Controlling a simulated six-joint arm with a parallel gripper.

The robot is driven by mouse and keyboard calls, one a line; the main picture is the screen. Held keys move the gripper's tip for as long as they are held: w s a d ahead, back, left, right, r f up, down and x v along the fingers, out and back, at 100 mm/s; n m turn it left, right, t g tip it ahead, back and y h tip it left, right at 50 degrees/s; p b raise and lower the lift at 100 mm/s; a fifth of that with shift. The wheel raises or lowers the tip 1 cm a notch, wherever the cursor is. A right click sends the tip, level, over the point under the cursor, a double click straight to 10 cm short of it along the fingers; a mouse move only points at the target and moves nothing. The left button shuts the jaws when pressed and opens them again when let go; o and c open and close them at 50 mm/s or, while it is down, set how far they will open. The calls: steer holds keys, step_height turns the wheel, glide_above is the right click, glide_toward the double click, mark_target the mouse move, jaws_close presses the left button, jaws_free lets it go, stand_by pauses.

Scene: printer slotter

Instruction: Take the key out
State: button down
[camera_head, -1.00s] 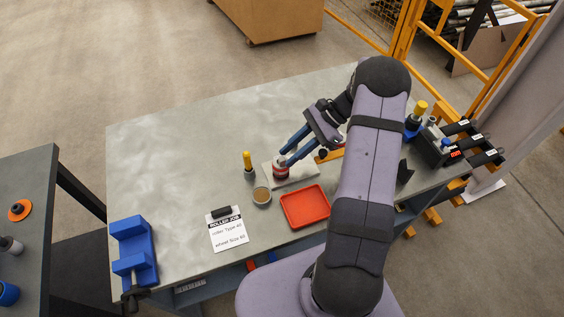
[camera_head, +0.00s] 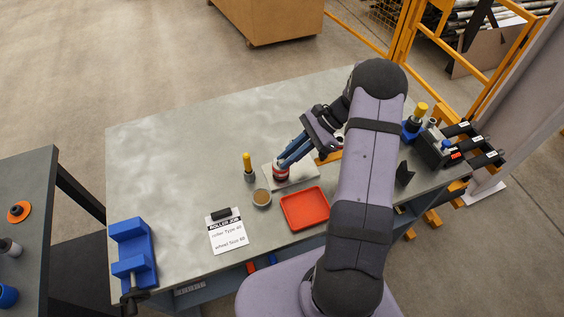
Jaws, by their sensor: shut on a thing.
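My gripper (camera_head: 281,162) has blue fingers and points down and left at a small red and dark cylindrical part (camera_head: 281,174). The fingers are shut at the top of this part, on something too small to make out. The part stands upright on a pale flat plate (camera_head: 305,177) on the grey bench. I cannot make out the key itself; it may be hidden between the fingertips.
A yellow-handled tool (camera_head: 247,164) and a small round tin (camera_head: 262,197) stand left of the plate. A red tray (camera_head: 305,208) lies in front. A job sheet (camera_head: 228,233) and a blue vise (camera_head: 133,254) are further left. The bench's back left is clear.

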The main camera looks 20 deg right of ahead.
steer(key=shift+r, duration=0.25)
steer(key=shift+r+p, duration=2.7)
steer(key=shift+r, duration=0.35)
